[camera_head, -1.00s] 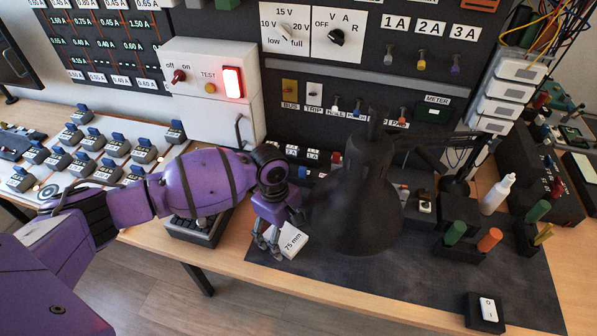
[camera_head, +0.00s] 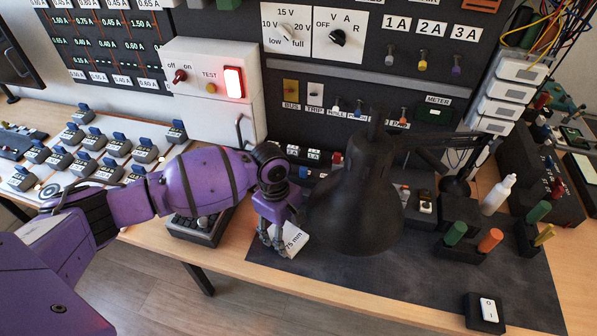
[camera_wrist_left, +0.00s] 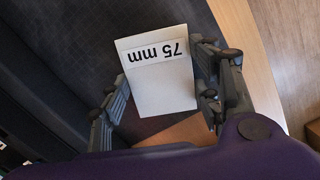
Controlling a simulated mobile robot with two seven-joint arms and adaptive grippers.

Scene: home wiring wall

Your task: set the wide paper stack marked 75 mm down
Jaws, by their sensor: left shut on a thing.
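The white paper stack marked 75 mm (camera_head: 294,241) is at the left front part of the dark mat, partly hidden by my left gripper in the head view. In the left wrist view the stack (camera_wrist_left: 162,80) lies between the two fingers, its label upside down. My left gripper (camera_head: 272,243) is shut on the stack, and its fingers (camera_wrist_left: 163,88) lie along the stack's two sides. I cannot tell whether the stack touches the mat. My right gripper is not in view.
A black lamp head (camera_head: 357,205) stands close to the right of the stack. The dark mat (camera_head: 400,285) is clear in front. A small switch box (camera_head: 486,312) sits at the mat's right front. A white box with a red lit switch (camera_head: 233,82) stands behind.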

